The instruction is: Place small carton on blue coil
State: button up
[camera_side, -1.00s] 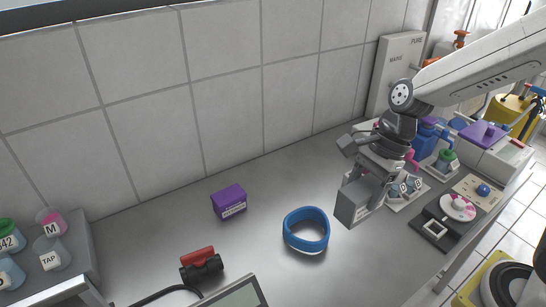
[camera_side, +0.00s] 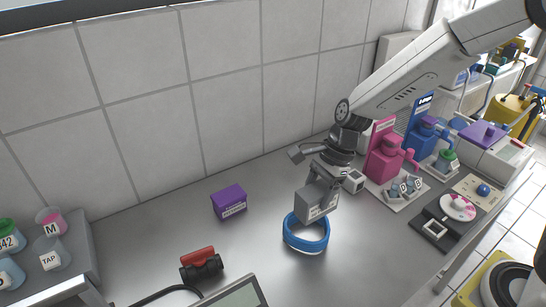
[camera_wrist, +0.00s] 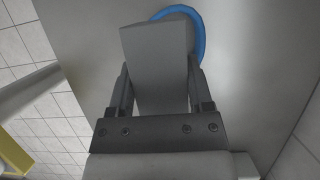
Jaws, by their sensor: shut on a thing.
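The small carton (camera_side: 314,203) is a plain grey box. My gripper (camera_side: 326,178) is shut on it; in the wrist view the carton (camera_wrist: 158,62) stands between the two fingers of the gripper (camera_wrist: 157,85). The blue coil (camera_side: 306,240) lies flat on the metal bench. In the side view the carton overlaps the coil's far upper rim, and I cannot tell whether they touch. In the wrist view the coil (camera_wrist: 201,30) shows as an arc behind the carton, which hides part of it.
A purple box (camera_side: 229,202) stands on the bench left of the coil. A red-and-black valve (camera_side: 202,264) lies at front left. Pink (camera_side: 385,158) and blue (camera_side: 422,138) dispensers stand at right. Bench surface around the coil is clear.

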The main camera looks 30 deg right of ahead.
jog(key=shift+w+a+f, duration=0.1)
jog(key=shift+w+f, duration=0.4)
jog(key=shift+f, duration=0.1)
jog(key=shift+f, duration=0.1)
jog(key=shift+w+f, duration=0.15)
jog(key=shift+w, duration=0.05)
jog(key=shift+f, duration=1.6)
jog(key=shift+f, duration=0.1)
jog(key=o, duration=1.3)
